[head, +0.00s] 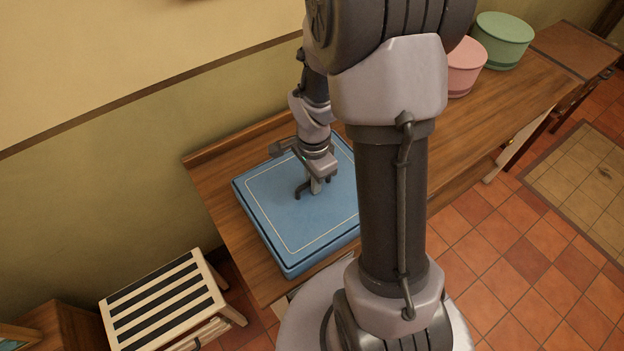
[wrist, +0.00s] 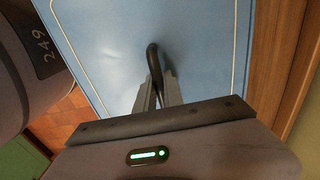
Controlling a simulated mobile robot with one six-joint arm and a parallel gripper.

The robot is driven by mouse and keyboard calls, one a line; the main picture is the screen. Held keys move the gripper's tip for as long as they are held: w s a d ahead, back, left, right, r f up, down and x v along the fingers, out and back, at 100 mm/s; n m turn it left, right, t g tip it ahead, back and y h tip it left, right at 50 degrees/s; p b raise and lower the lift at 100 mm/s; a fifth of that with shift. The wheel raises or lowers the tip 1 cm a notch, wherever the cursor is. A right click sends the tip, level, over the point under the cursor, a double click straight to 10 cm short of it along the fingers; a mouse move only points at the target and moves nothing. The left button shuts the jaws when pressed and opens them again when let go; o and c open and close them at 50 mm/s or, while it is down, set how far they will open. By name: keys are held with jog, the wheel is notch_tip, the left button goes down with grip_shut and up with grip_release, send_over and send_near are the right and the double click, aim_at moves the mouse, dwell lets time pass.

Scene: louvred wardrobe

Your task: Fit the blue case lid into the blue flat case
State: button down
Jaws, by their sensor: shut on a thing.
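The blue case lid (head: 285,222), with a pale line inset around its top, lies flat over the blue flat case (head: 312,264) on the wooden top. The case shows only as a band below the lid's near edge. Their edges look roughly lined up; I cannot tell whether the lid is fully seated. My gripper (head: 310,191) points down at the lid's middle, shut on its dark curved handle. In the wrist view the fingers (wrist: 158,92) close around the handle, with the blue lid (wrist: 195,45) beneath. My arm hides the lid's right part.
A pink round box (head: 466,68) and a green round box (head: 503,40) stand farther along the wooden top (head: 520,85). A striped slatted stool (head: 165,300) stands at the lower left. The wall runs along the back edge.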

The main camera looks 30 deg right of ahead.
jog(key=shift+a+f, duration=0.1)
jog(key=shift+f, duration=0.1)
jog(key=c, duration=1.5)
grip_release()
jog(key=shift+r, duration=0.1)
jog(key=shift+o, duration=0.2)
jog(key=shift+r, duration=0.1)
notch_tip(320, 180, up, 12)
jog(key=p, duration=0.5)
jog(key=s+a+r+n+t+y, duration=0.1)
jog(key=s+a+r+n+t, duration=0.2)
jog(key=s+a+r+n, duration=0.2)
jog(key=s+a+r+n+t+y, duration=0.1)
jog(key=s+a+r+n+t, duration=0.1)
jog(key=s+a+r+n, duration=0.4)
jog(key=a+r+n, duration=0.2)
jog(key=a+r, duration=0.1)
jog(key=r, duration=0.2)
jog(key=shift+a+r+t, duration=0.25)
jog(key=shift+r+t, duration=0.15)
jog(key=shift+s+f, duration=0.1)
